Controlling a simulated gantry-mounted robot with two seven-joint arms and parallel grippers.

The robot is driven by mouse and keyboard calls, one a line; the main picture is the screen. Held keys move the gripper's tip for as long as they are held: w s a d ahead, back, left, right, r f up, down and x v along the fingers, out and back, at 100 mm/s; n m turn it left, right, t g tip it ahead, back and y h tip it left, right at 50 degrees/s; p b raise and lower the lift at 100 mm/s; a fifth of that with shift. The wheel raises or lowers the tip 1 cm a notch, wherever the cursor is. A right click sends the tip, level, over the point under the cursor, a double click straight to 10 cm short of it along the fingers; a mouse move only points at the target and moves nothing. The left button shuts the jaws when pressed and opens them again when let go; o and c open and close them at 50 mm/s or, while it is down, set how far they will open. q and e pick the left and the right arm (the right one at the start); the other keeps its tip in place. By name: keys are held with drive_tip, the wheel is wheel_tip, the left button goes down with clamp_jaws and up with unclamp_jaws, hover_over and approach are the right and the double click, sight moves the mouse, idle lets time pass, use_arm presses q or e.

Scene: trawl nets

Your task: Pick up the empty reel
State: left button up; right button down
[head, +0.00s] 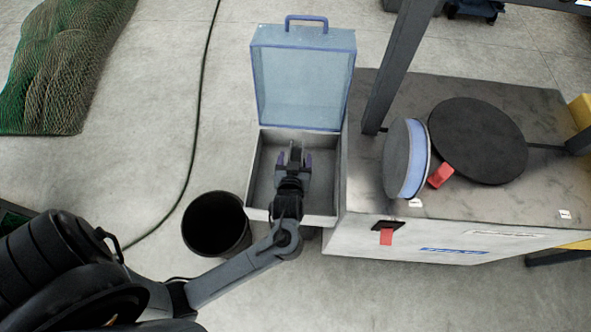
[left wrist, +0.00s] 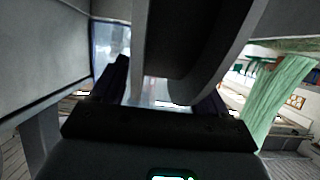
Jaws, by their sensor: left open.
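The empty reel (head: 296,152) appears as a small, dark grey, edge-on shape inside the open box, mostly hidden by my left gripper (head: 295,162). In the left wrist view a large reel shape (left wrist: 228,48) with pale flanges and a dark gap comes down close in front of the gripper (left wrist: 165,95). My left gripper is open, its two purple-tinted fingers on either side of the reel. I cannot tell whether they touch it. My right gripper is not in view.
The box (head: 259,178) has a raised clear blue lid (head: 303,85). A black bucket (head: 216,224) stands to its left. On the grey machine top (head: 375,100) to the right are a reel of blue line (head: 414,158), a black disc (head: 478,140) and a red block (head: 440,175).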

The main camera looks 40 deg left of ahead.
use_arm(q)
drive_tip(key=shift+w+a+f, duration=0.15)
drive_tip(key=shift+w+a, duration=0.1)
drive_tip(key=shift+w, duration=0.15)
drive_tip(key=shift+d, duration=0.1)
drive_tip(key=shift+c, duration=0.3)
drive_tip(key=shift+s, duration=0.1)
clamp_jaws()
